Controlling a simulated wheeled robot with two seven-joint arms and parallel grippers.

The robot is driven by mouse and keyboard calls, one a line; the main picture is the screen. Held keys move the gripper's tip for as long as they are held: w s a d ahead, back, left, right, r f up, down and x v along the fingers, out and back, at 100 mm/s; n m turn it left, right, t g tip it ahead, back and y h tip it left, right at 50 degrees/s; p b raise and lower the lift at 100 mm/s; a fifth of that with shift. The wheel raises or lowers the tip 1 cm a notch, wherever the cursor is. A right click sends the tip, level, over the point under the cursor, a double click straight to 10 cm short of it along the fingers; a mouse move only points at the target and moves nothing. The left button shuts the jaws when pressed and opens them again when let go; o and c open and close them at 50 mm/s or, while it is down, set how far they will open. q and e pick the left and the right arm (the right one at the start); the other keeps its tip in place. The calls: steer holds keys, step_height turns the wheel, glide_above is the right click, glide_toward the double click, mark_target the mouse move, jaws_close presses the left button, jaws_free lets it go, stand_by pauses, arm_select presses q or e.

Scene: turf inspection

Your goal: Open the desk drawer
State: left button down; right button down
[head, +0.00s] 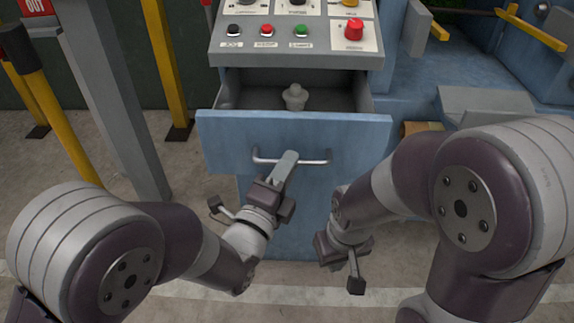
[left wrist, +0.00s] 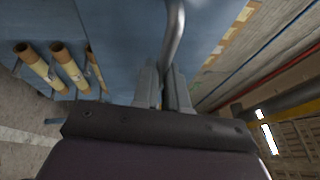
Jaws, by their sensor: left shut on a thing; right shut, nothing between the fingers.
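The blue desk drawer (head: 225,138) stands pulled out below the control panel in the head view, its inside showing. A metal bar handle (head: 318,161) runs across its front. My left gripper (head: 287,160) is shut on the handle near its middle. In the left wrist view the handle (left wrist: 175,40) passes between the fingers of my left gripper (left wrist: 164,88). My right gripper (head: 340,245) is shut and empty, low and to the right of the drawer front, apart from it.
A pale knobbed object (head: 294,97) is inside the drawer. The control panel (head: 296,40) with coloured buttons is right above. Yellow posts (head: 168,60) and a grey post (head: 115,100) stand at left. In the left wrist view, several cardboard tubes (left wrist: 70,66) show at left.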

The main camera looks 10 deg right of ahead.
arm_select(q)
steer(key=c, duration=1.2)
jaws_free()
steer(key=shift+o, duration=0.2)
steer(key=p+v, duration=0.1)
steer(key=v, duration=1.1)
steer(key=shift+s+a, duration=0.25)
steer(key=shift+s, duration=0.05)
